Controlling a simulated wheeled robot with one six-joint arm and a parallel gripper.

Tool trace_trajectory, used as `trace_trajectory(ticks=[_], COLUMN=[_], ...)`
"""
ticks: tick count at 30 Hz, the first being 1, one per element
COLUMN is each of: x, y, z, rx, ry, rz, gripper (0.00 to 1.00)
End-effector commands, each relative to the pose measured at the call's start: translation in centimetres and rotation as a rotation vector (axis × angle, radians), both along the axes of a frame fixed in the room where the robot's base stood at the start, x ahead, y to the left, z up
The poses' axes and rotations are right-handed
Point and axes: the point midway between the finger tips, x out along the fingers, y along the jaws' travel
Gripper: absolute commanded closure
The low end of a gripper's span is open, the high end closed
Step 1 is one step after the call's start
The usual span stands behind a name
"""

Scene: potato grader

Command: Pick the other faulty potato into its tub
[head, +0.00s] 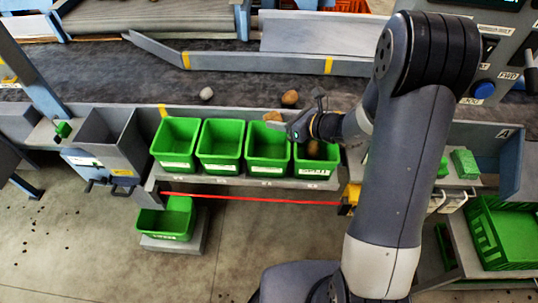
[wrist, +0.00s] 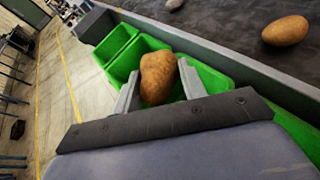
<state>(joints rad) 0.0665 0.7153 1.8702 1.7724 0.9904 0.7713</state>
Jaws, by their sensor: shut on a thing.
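My gripper (head: 279,121) is shut on a brown, knobbly potato (wrist: 158,78); in the head view this potato (head: 272,116) shows at the jaw tips. It is held above the back edge of the third green tub from the left (head: 268,162). Another potato, brown and oval (head: 290,98), lies on the dark belt; it also shows at the upper right of the wrist view (wrist: 285,30). Brown potato shapes (head: 313,148) lie in the rightmost green tub (head: 317,169), partly hidden by my wrist. Tub labels are too small to read.
Two more green tubs (head: 175,160) stand at the left of the row, beside a grey bin (head: 108,140). A grey stone-like lump (head: 206,94) lies on the belt (head: 240,88). A raised rail separates belt and tubs. A lower green tub (head: 168,222) stands below left.

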Motion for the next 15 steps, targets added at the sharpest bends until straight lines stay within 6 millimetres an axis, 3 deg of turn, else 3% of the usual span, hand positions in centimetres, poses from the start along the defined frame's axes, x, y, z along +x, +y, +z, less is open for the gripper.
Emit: trace_trajectory(ticks=[1,6,15], x=[0.0,0.0,0.0], y=[0.0,0.0,0.0], z=[-1.2,-2.5,-2.6], rx=[0.001,0.000,0.000], ry=[0.002,0.000,-0.001], rz=[-0.001,0.001,0.000], gripper=[0.84,0.84,0.84])
